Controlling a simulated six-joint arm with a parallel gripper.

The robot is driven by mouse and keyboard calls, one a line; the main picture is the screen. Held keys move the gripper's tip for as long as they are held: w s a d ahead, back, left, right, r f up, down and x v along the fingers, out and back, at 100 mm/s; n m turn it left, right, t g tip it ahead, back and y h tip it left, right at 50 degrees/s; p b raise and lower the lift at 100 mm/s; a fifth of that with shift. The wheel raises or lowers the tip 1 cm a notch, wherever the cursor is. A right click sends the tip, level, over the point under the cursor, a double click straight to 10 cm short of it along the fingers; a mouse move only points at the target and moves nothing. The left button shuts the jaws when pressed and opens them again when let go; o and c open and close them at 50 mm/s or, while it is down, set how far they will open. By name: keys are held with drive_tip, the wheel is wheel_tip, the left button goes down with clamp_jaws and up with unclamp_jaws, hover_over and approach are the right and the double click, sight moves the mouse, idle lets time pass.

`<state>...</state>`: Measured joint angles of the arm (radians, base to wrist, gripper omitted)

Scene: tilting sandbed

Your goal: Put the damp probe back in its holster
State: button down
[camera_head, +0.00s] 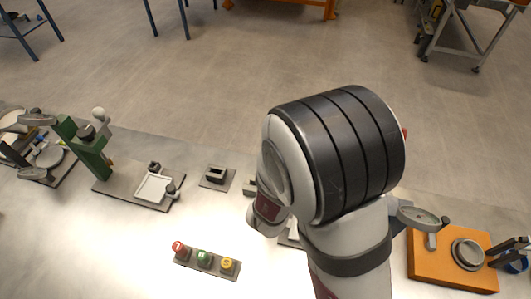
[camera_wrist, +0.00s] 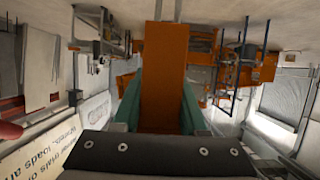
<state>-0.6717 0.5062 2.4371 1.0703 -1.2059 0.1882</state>
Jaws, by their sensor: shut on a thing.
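In the wrist view my gripper (camera_wrist: 160,104) shows two teal fingers closed on the sides of a flat orange bar (camera_wrist: 163,70). The bar stands out beyond the fingertips. I take it for the damp probe's body, and its far end cannot be made out. In the head view my gripper and what it holds are hidden by my own arm. A small dark block with a slot in its top (camera_head: 216,175) sits on a grey plate left of my arm. It may be the holster, but I cannot tell for sure.
Red, green and yellow buttons on a strip (camera_head: 204,260) lie at the front. A white tray on a plate (camera_head: 154,188) and a green stand (camera_head: 86,150) are at left. An orange base with a round dish (camera_head: 451,273) is at right. Bare bench lies left of the buttons.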

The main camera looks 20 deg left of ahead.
drive_tip(key=d+r, duration=0.3)
drive_tip(key=r, duration=0.9)
drive_tip(key=shift+d, duration=0.25)
drive_tip(key=w+a+f, duration=0.2)
drive_tip(key=a+f, duration=0.1)
drive_tip(key=a, duration=0.4)
drive_tip(key=w+a+f, duration=0.2)
drive_tip(key=a, duration=0.4)
drive_tip(key=s+a+f, duration=0.3)
drive_tip(key=a+f, duration=0.7)
drive_tip(key=f, duration=0.1)
drive_tip(key=shift+a+f, duration=0.3)
drive_tip(key=shift+f, duration=0.1)
drive_tip(key=shift+f, duration=0.5)
drive_tip(key=shift+f, duration=0.9)
